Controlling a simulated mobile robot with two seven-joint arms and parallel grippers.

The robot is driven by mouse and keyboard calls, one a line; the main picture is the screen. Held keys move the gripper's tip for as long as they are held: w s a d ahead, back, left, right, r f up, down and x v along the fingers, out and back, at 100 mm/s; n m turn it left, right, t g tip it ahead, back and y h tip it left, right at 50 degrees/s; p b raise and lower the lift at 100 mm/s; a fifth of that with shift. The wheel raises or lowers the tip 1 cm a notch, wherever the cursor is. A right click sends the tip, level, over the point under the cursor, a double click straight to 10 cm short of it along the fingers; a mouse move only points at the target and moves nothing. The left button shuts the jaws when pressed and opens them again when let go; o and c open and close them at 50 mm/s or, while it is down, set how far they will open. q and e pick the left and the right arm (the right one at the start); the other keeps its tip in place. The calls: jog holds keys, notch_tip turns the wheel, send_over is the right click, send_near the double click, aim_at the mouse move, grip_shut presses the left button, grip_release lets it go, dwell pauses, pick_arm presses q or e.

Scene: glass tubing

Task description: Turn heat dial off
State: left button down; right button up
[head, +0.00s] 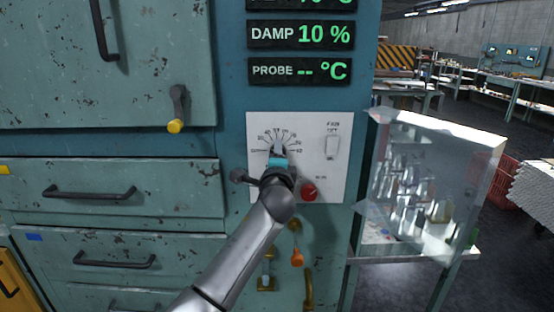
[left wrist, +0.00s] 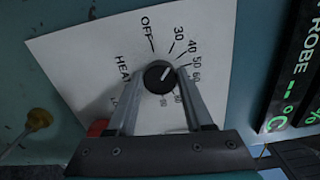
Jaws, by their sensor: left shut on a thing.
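The heat dial, a round black knob, shows in the left wrist view (left wrist: 158,77) on a white panel (left wrist: 75,65) printed with OFF, HEAT and numbers. Its short white mark points up and right, roughly toward the 40 to 50 side, away from OFF. My left gripper (left wrist: 162,80) is shut on the dial, one finger on each side. In the head view my left gripper (head: 278,152) reaches up to the white panel (head: 325,175) and covers the knob. The number scale shows above it. My right gripper is in neither view.
A yellow-tipped lever (head: 176,110) sticks out at upper left. A clear glass case (head: 425,170) stands close on the right. The display reads DAMP (head: 300,34) 10 % above.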

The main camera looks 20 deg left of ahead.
pick_arm(q)
jog(key=shift+f+n+b, duration=0.1)
jog(key=shift+n+b, duration=1.15)
jog(key=shift+n, duration=3.05)
jog(key=shift+c, duration=1.4)
grip_release()
jog(key=v, duration=1.5)
jog(key=shift+p, duration=0.45)
jog(key=shift+s+d, duration=0.1)
